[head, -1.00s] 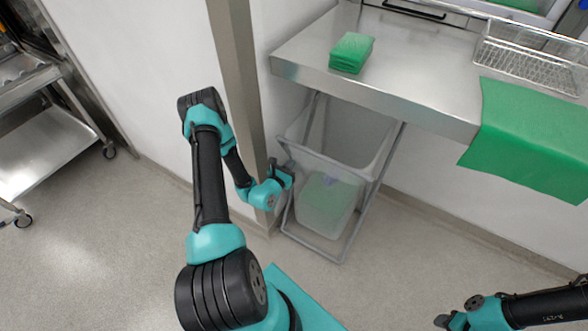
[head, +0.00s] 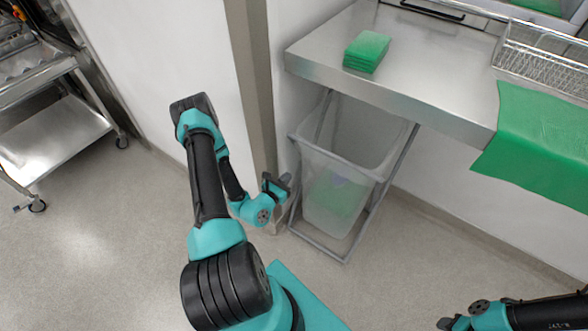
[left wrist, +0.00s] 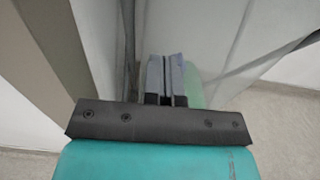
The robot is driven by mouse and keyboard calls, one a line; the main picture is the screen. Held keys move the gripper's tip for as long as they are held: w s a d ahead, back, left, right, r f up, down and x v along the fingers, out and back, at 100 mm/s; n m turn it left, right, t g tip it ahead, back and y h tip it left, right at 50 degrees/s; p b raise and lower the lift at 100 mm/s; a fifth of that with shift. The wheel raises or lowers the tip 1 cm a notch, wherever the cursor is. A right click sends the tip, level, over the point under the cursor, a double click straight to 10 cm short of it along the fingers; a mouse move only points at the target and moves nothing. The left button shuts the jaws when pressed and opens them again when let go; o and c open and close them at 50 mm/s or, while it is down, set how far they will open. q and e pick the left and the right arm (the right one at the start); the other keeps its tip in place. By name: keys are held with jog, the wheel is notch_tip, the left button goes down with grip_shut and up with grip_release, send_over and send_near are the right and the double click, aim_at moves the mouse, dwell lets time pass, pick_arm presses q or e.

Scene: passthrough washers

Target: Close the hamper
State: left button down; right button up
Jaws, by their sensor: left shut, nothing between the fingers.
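The hamper (head: 335,195) is a translucent white bin on a grey folding frame under the steel counter. It leans out from below the counter, its top open. Something green and a bluish patch show through its lower wall. My left gripper (head: 283,183) is shut and empty, close beside the hamper's left front edge; I cannot tell if it touches. In the left wrist view its fingers (left wrist: 166,78) are together, with the translucent hamper wall (left wrist: 215,40) around and right of them. My right gripper (head: 446,323) is at the bottom right, low and partly cut off; its jaws are unclear.
The steel counter (head: 430,75) holds stacked green cloths (head: 367,51), a wire basket (head: 545,60) and a green sheet (head: 540,140) hanging over its edge. A post (head: 253,90) stands left of the hamper. A steel cart (head: 55,140) is far left. Floor in front is clear.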

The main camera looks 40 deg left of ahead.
pick_arm(q)
jog(key=shift+s+d, duration=0.2)
jog(key=shift+s, duration=1)
jog(key=shift+s+d, duration=0.2)
jog(key=shift+s, duration=0.95)
jog(key=shift+d, duration=0.1)
